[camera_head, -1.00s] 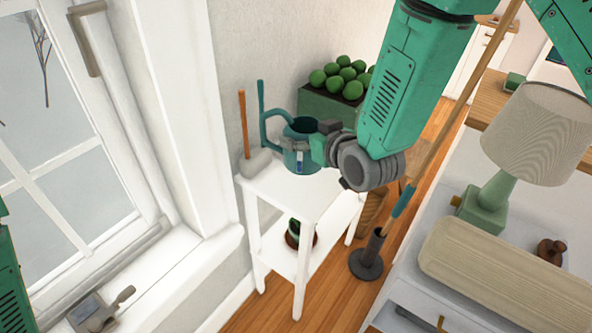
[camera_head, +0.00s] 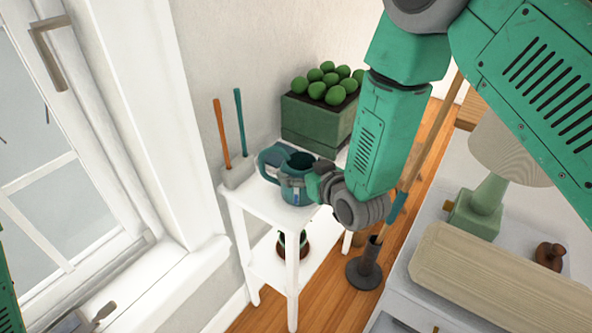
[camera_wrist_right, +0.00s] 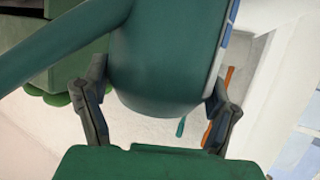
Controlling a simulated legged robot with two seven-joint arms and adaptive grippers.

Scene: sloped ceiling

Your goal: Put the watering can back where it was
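The watering can (camera_head: 296,189) is teal with a looped handle on its left. It is upright over the top of a small white side table (camera_head: 262,198); I cannot tell whether its base touches the tabletop. My right gripper (camera_head: 303,183) reaches it from the right. In the right wrist view, the can (camera_wrist_right: 165,60) fills the space between the two fingers (camera_wrist_right: 158,105), which press against its sides. The can hides part of the tabletop.
A green planter (camera_head: 310,126) with round green plants stands behind the can. Orange and teal sticks (camera_head: 240,122) rise from a white holder (camera_head: 238,174) at the table's back left. A potted plant (camera_head: 287,246) is on the lower shelf. A lamp (camera_head: 482,205) stands at right.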

